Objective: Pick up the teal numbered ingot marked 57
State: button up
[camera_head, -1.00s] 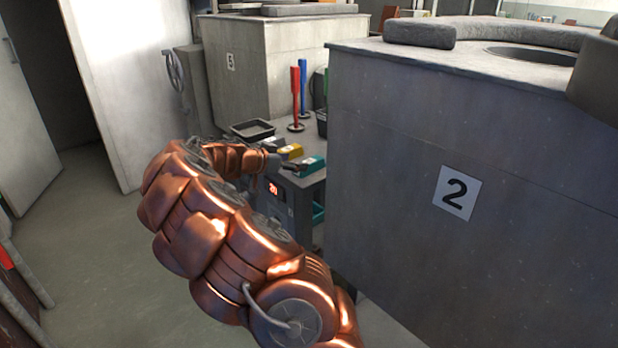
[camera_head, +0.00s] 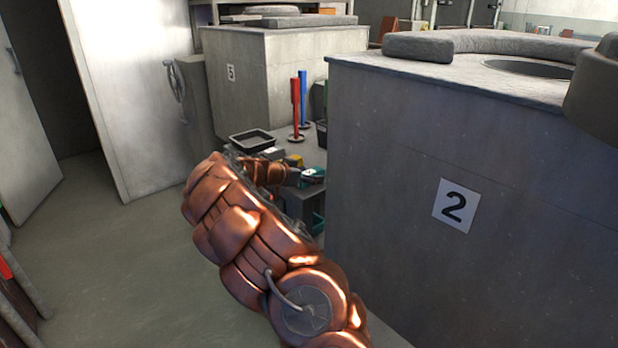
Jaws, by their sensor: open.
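The teal ingot (camera_head: 313,174) lies on the small grey table (camera_head: 292,147), close to the front side of block 2. Its number is too small to read. My copper-coloured arm reaches in from the bottom, and my gripper (camera_head: 299,177) is at the left side of the teal ingot, with its dark fingers open. The fingers partly overlap the ingot's near left part, and I cannot tell whether they touch it. A yellow ingot (camera_head: 294,160) and a grey ingot (camera_head: 273,153) lie just behind my gripper, partly hidden by it.
A black tray (camera_head: 252,140) sits at the table's back left. A red post (camera_head: 296,104) and a blue post (camera_head: 303,92) stand behind the ingots. The large grey block marked 2 (camera_head: 400,160) walls off the right side. Block 5 (camera_head: 290,70) stands behind. The floor at left is clear.

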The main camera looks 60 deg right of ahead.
grip_shut()
dwell(0.6)
jog(key=shift+r, duration=0.2)
